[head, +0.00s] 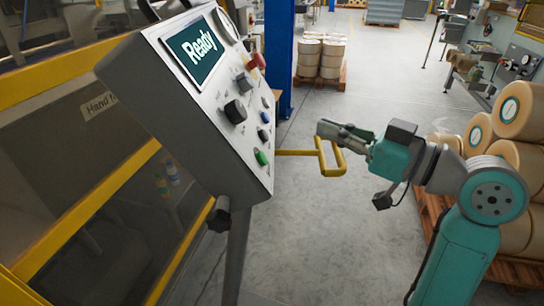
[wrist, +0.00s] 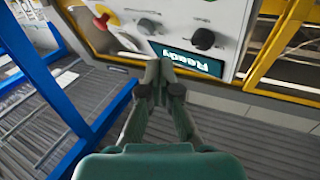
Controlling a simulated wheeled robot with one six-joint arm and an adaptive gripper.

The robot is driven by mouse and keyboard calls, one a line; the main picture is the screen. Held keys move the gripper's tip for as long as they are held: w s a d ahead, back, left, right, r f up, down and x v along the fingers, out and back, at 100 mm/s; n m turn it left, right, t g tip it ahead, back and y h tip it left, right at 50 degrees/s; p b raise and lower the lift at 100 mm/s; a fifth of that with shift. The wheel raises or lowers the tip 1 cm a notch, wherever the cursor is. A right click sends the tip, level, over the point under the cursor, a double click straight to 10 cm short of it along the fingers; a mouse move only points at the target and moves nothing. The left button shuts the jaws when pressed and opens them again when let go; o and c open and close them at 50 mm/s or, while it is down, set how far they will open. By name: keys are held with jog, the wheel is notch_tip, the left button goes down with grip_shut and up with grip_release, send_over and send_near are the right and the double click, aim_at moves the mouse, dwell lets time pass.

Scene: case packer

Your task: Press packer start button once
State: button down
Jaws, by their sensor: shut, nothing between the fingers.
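The packer's tilted control panel (head: 215,125) stands at left centre in the head view, with a screen (head: 195,50) reading "Ready". A green button (head: 261,157) sits low on its face, below a dark button (head: 262,135) and a blue one (head: 265,117). Their labels are too small to read, so I cannot tell which is marked start. My gripper (head: 322,130) is shut and empty, to the right of the panel and apart from it in the picture. In the wrist view, my gripper (wrist: 160,66) shows in front of the screen (wrist: 187,58); no green button is discernible there.
A red knob (head: 256,62) and black knobs (head: 235,112) protrude from the panel. A yellow handle (head: 335,165) sticks out below my gripper. A blue post (head: 279,50) stands behind. Large rolls (head: 519,108) are stacked at right. Open floor lies between.

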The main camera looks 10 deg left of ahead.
dwell(0.4)
jog(key=s+a+f, duration=0.1)
jog(key=a+f, duration=0.3)
jog(key=a, duration=0.3)
jog(key=shift+s+a+f, duration=0.2)
jog(key=shift+s, duration=0.05)
jog(key=shift+a+f, duration=0.1)
jog(key=shift+a, duration=0.1)
dwell(1.4)
jog(key=shift+s+a+f, duration=0.1)
jog(key=shift+a, duration=0.05)
jog(key=shift+a+f, duration=0.2)
jog(key=shift+a, duration=0.15)
dwell(0.7)
jog(key=shift+d+r, duration=0.1)
jog(key=shift+d, duration=0.05)
jog(key=shift+d+r, duration=0.3)
jog(key=shift+d, duration=0.25)
jog(key=shift+d+r, duration=0.1)
dwell(0.3)
jog(key=shift+w+d+r, duration=0.2)
jog(key=shift+d+r, duration=0.2)
jog(key=shift+d, duration=0.25)
jog(key=shift+w+d+r, duration=0.15)
jog(key=shift+d+r, duration=0.2)
jog(key=shift+d, duration=0.35)
jog(key=shift+w+d+r, duration=0.2)
jog(key=shift+d+r, duration=0.2)
jog(key=shift+d, duration=0.25)
